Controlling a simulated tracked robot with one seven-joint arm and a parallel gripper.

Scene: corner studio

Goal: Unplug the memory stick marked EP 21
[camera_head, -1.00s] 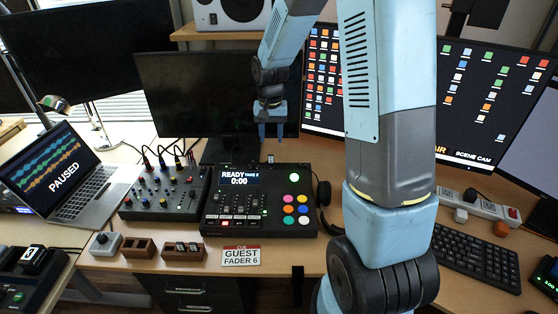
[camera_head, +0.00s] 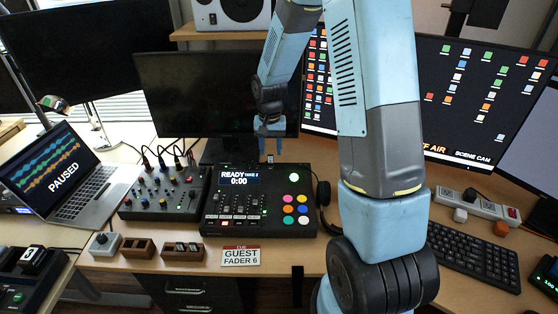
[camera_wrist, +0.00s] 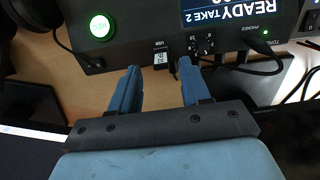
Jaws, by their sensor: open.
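The memory stick (camera_head: 270,158) stands at the back edge of the black recorder console (camera_head: 215,210), just right of its screen. In the wrist view the small white-labelled stick (camera_wrist: 161,58) sits at the port marked USB; its label is too small to read. My gripper (camera_head: 270,149) is open and empty, pointing down just above the stick in the head view. In the wrist view my gripper (camera_wrist: 159,64) has one finger on each side of the stick, with gaps on both sides. The stick lies level with or slightly beyond the fingertips.
In the wrist view, a black cable plug (camera_wrist: 262,46) stands right of the stick at the PHONES socket. A dark monitor (camera_head: 215,95) rises behind the console. A small mixer (camera_head: 165,190) stands left, and headphones (camera_head: 323,193) lie right of the console.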

